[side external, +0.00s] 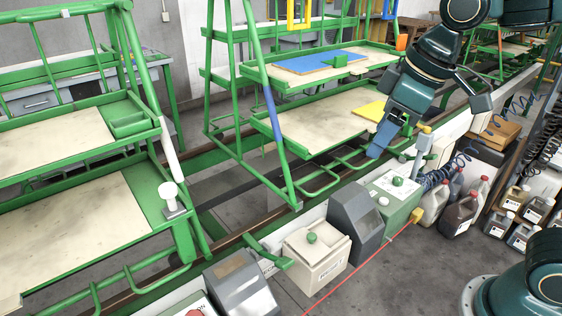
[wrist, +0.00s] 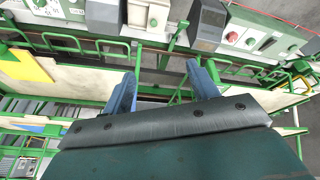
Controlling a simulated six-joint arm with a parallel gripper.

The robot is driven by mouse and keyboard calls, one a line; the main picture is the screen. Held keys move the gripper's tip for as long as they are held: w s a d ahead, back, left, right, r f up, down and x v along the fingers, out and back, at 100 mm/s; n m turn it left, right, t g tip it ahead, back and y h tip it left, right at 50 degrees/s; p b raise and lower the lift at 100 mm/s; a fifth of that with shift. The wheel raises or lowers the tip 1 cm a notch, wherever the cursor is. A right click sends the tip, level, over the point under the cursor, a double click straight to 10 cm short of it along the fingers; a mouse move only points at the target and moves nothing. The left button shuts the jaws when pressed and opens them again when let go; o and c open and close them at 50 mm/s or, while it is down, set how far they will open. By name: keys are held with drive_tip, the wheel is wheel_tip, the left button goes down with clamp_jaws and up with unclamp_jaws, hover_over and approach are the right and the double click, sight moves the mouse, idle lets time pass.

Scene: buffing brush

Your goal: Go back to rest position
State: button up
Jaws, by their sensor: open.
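My gripper (side external: 379,143) hangs from the dark teal arm at the upper right of the side external view, fingers pointing down. It is in front of the right end of the middle green rack's lower shelf (side external: 318,122), next to a yellow piece (side external: 369,111). In the wrist view, the two blue fingers of my gripper (wrist: 163,80) stand wide apart. Nothing shows between them except the background of rails and floor. The fingertips partly overlap in the side external view.
Grey and cream control boxes (side external: 316,255) line the front rail below. Plastic jugs (side external: 462,210) stand on the floor at right. A grey-blue post (side external: 421,150) rises close to my gripper's right. Another green rack (side external: 75,215) fills the left.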

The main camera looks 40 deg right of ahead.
drive_tip(key=s+d+f+m+t, duration=0.1)
drive_tip(key=s+d+f+m, duration=0.2)
drive_tip(key=s, duration=0.8)
drive_tip(key=shift+s+d+m+t+h, duration=0.2)
drive_tip(key=shift+d+m+t+h, duration=0.2)
drive_tip(key=shift+d+m, duration=1.05)
